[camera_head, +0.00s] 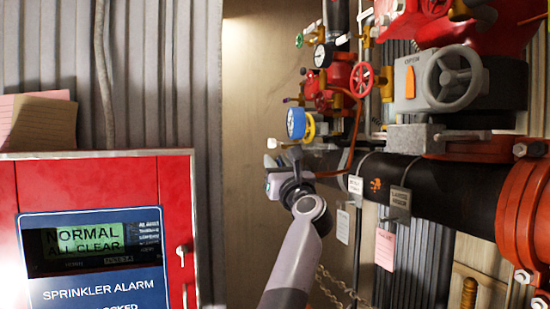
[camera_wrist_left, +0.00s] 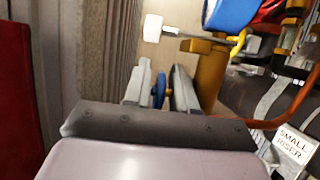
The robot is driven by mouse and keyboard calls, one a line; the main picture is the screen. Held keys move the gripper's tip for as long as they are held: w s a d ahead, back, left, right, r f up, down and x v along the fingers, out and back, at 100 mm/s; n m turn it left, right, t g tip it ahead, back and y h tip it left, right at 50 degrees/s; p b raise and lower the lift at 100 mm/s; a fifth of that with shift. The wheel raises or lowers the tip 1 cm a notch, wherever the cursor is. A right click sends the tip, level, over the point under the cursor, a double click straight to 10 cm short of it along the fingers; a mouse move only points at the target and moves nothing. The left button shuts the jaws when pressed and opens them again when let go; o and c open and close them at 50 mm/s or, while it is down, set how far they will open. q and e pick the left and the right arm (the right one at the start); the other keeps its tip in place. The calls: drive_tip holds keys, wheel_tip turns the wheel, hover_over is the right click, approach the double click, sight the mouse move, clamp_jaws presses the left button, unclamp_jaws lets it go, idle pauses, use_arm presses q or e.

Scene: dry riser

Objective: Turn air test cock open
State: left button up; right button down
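In the left wrist view, the two grey fingers (camera_wrist_left: 160,88) stand apart. A small blue piece (camera_wrist_left: 158,92) shows in the gap; I cannot tell whether the fingers touch it. A brass fitting (camera_wrist_left: 209,68) stands just right of the fingers, with a white-ended stem (camera_wrist_left: 153,28) beyond them. I cannot tell for sure which of these parts is the air test cock. My right gripper is not in view.
A black riser pipe (camera_head: 450,193) with hanging tags runs to the right. Red valves and a grey handwheel (camera_head: 453,79) are above it. A yellow ring handle (camera_head: 310,128) is close to the gripper. A red sprinkler alarm panel (camera_head: 105,183) stands left. Bare wall lies between.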

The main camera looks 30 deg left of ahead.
use_arm(q)
drive_tip(key=shift+w+a+r, duration=0.2)
drive_tip(key=shift+w+a, duration=0.15)
drive_tip(key=shift+a, duration=0.1)
clamp_jaws()
drive_tip(key=shift+r, duration=0.1)
drive_tip(key=shift+g+h, duration=0.5)
drive_tip(key=shift+g, duration=0.1)
drive_tip(key=shift+a+f+g+h, duration=0.1)
drive_tip(key=shift+f+g+h, duration=0.25)
drive_tip(key=shift+g+h, duration=0.45)
unclamp_jaws()
